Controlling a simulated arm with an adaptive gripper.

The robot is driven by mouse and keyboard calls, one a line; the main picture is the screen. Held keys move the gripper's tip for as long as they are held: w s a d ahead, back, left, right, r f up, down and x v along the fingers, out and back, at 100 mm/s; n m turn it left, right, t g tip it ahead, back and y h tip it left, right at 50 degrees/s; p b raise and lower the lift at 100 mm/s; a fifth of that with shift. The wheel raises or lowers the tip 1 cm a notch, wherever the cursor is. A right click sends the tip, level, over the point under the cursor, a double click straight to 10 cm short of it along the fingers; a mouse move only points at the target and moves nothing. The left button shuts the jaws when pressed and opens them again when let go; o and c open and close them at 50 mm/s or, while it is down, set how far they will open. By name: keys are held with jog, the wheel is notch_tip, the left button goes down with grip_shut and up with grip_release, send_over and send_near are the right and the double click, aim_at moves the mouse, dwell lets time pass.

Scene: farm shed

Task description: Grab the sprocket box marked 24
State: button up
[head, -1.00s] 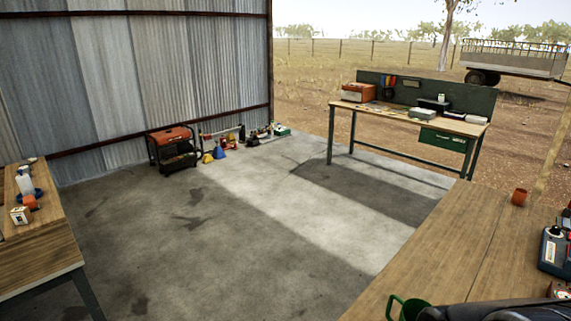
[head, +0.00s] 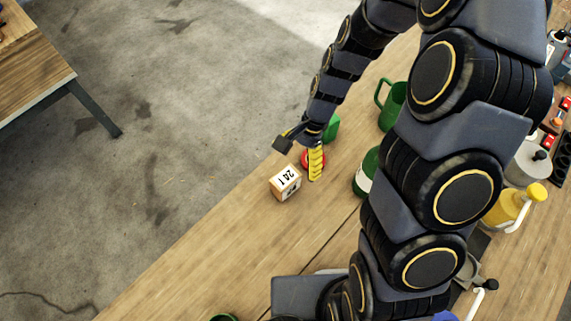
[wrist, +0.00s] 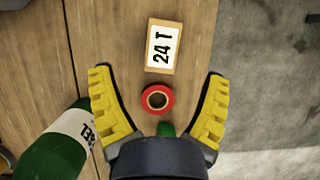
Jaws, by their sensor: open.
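The sprocket box (head: 286,183) is a small tan box with a white label reading 24 T, on the wooden bench near its left edge. In the wrist view the box (wrist: 162,47) lies ahead of the fingertips, roughly centred between them. My gripper (head: 299,152) hangs over the bench just behind the box in the head view. Its yellow-padded fingers (wrist: 158,85) are spread wide with nothing held. A red ring-shaped roll (wrist: 157,98) sits between the fingers, nearer to me than the box, apart from it.
A green bottle (wrist: 55,145) with a white label stands left of my gripper in the wrist view. A green mug (head: 391,104) stands behind it in the head view. The bench edge drops to the concrete floor (head: 150,150). Bare bench (head: 190,265) lies in front of the box.

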aim_at(287, 176)
jog(key=shift+a+f, duration=0.1)
jog(key=shift+f, duration=0.75)
jog(key=x, duration=0.7)
jog(key=shift+s+a, duration=0.1)
jog(key=shift+a, duration=0.1)
jog(key=c, duration=1.2)
